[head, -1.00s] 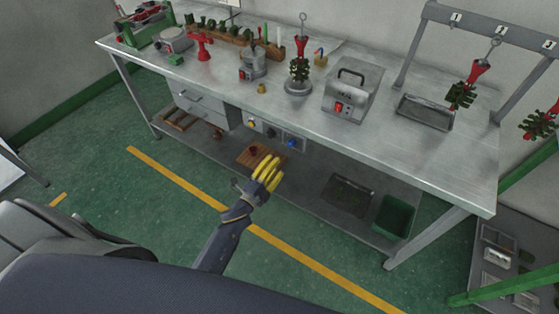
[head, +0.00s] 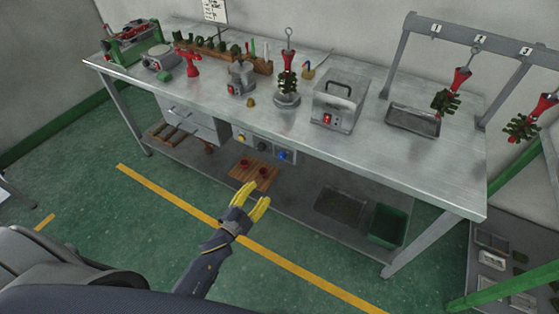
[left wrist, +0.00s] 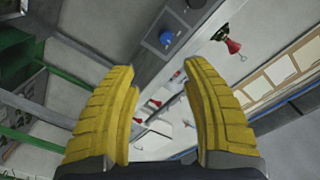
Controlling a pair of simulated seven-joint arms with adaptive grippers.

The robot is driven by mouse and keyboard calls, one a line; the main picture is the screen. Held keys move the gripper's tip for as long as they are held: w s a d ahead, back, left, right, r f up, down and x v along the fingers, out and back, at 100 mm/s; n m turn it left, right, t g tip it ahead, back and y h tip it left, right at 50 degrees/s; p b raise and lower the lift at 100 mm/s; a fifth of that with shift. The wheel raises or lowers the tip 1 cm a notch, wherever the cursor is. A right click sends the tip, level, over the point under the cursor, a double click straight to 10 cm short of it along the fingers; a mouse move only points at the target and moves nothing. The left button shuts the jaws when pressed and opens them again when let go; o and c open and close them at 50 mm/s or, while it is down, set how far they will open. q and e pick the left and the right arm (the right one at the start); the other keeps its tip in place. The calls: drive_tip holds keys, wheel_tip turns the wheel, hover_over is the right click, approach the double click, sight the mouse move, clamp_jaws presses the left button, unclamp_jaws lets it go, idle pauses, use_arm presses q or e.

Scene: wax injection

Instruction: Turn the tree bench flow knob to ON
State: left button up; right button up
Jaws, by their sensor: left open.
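A control panel (head: 264,146) hangs under the front edge of the metal bench (head: 390,158). It carries a yellow knob (head: 242,138), a dark knob (head: 262,146) and a blue knob (head: 283,155). I cannot read their labels or tell which is the flow knob. The blue knob also shows in the left wrist view (left wrist: 166,38), beyond the fingertips. My left gripper (head: 259,194), with yellow fingers, is open and empty, below and in front of the panel and apart from it. Its spread fingers fill the left wrist view (left wrist: 160,66). My right gripper is not in view.
A grey box with a red switch (head: 340,100), a metal tray (head: 413,122) and a wax tree on a stand (head: 287,78) are on the bench. A wooden rack (head: 255,175) and a green bin (head: 388,225) are on the lower shelf. The floor in front is clear.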

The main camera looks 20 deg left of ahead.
use_arm(q)
drive_tip(key=n, duration=1)
approach(281, 159)
drive_tip(key=x, duration=1)
drive_tip(key=shift+a+r, duration=0.1)
drive_tip(key=shift+c, duration=0.5)
clamp_jaws()
